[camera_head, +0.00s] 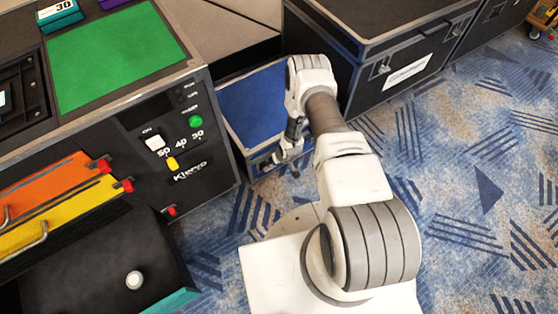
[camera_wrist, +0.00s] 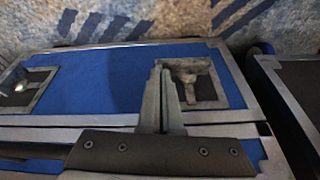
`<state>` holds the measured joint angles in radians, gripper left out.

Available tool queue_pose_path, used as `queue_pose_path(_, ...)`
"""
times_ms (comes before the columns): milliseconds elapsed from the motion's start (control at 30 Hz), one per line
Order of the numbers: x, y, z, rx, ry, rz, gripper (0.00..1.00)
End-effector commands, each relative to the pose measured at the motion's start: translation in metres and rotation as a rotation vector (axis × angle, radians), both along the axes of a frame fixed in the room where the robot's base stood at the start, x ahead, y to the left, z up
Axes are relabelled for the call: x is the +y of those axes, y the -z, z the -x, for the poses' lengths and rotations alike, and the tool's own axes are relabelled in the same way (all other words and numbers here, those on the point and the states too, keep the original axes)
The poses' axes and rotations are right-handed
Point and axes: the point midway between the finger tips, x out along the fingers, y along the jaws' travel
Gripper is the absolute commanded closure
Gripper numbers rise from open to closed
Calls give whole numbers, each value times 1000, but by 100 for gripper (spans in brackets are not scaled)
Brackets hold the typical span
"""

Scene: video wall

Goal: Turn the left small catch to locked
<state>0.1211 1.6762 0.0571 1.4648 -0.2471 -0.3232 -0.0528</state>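A low case (camera_head: 255,105) with a blue top stands between the bigger black cases in the head view. In the wrist view its blue panel (camera_wrist: 105,80) has two recessed metal-framed catches. One catch (camera_wrist: 22,86) sits at the left of the panel, the other (camera_wrist: 190,72) at the right with a small metal handle. My gripper (camera_wrist: 162,72) is over the right-hand one's left edge; its fingers look together and partly cover the recess, with the handle beside them. I cannot tell if they touch. In the head view my gripper (camera_head: 288,163) is at the case's front.
A control cabinet (camera_head: 150,130) with green and white buttons and coloured drawers stands at left. A black case with a white label (camera_head: 408,72) stands behind at right. Blue patterned carpet (camera_head: 470,200) is open on the right.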

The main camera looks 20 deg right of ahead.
Motion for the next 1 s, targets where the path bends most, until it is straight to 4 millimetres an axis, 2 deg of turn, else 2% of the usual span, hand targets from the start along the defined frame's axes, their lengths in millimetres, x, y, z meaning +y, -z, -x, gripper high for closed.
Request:
queue_pose_path(367,0,0,0,-1,0,0,100)
queue_pose_path(533,-1,-11,3,0,0,1,100)
queue_pose_path(667,-3,-35,10,0,1,1,100)
queue_pose_path(1000,-11,-115,37,0,0,1,100)
